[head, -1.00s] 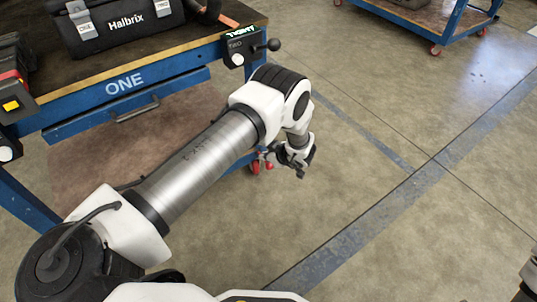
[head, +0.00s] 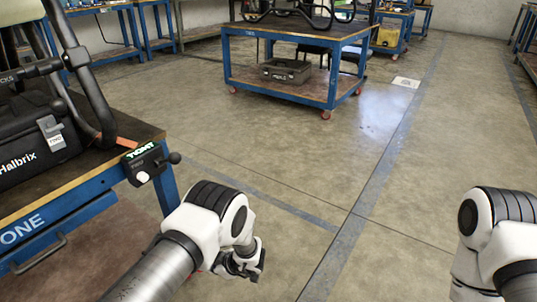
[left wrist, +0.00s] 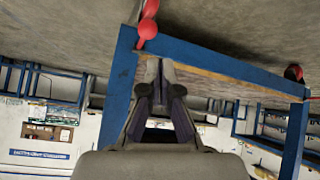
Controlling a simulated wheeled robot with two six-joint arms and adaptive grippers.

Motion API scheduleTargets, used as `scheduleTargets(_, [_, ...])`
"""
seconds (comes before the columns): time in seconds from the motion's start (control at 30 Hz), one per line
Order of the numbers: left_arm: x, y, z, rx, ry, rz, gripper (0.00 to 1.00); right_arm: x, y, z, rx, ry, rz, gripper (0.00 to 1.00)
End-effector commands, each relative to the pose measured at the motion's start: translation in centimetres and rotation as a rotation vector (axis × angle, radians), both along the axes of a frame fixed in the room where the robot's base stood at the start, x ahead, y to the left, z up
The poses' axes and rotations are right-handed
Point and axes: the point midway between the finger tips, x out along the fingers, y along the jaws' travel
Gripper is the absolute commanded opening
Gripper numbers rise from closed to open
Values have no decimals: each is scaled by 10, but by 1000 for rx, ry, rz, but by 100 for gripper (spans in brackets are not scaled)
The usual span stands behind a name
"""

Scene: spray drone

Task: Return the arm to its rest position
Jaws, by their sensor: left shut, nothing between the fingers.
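My left arm comes in from the lower left in the head view, bent at its white and black elbow. My left gripper (head: 256,268) hangs low over the floor, to the right of the blue workbench. It is shut and empty. In the left wrist view the two dark fingers (left wrist: 157,76) come together at the tips, with nothing between them. Part of my right arm shows at the right edge of the head view, bent; its gripper is out of the picture.
A blue workbench (head: 75,198) marked ONE, with a black Halbrix case (head: 38,150) on top, stands close on the left. A control box (head: 146,160) with a lever sits at its corner. A wheeled blue cart (head: 278,88) holds a grey bin (head: 286,70). The floor between is clear.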

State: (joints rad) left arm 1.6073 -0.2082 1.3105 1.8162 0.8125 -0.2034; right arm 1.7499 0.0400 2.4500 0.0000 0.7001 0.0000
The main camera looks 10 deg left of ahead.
Motion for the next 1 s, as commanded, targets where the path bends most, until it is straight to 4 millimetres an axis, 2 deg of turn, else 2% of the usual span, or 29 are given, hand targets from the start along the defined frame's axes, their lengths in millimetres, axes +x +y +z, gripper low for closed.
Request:
scheduleTargets(0.1, [8, 12, 17, 0, -19, 23, 0, 0, 0, 5, 0, 0, 0, 0])
scheduleTargets(0.17, [-8, 30, 22, 15, 20, 30, 0, 0, 0, 8, 0, 0, 0, 0])
scheduleTargets(0.3, [-66, 72, 29, 83, 223, -206, 0, 0, 0, 14, 0, 0, 0, 0])
scheduleTargets(0.4, [-111, 79, 28, 67, 377, -452, 0, 0, 0, 17, 0, 0, 0, 0])
scheduleTargets(0.47, [-142, 74, 26, 28, 462, -604, 0, 0, 0, 18, 0, 0, 0, 0])
scheduleTargets(0.57, [-192, 54, 25, -72, 575, -840, 0, 0, 0, 20, 0, 0, 0, 0])
scheduleTargets(0.7, [-260, 17, 30, -242, 679, -1111, 0, 0, 0, 20, 0, 0, 0, 0])
scheduleTargets(0.8, [-302, -10, 37, -368, 725, -1273, 0, 0, 0, 20, 0, 0, 0, 0])
scheduleTargets(0.9, [-329, -38, 45, -479, 728, -1424, 0, 0, 0, 20, 0, 0, 0, 0])
scheduleTargets(1.0, [-326, -37, 91, -479, 721, -1408, 0, 0, 0, 67, 0, 1, 0, 0])
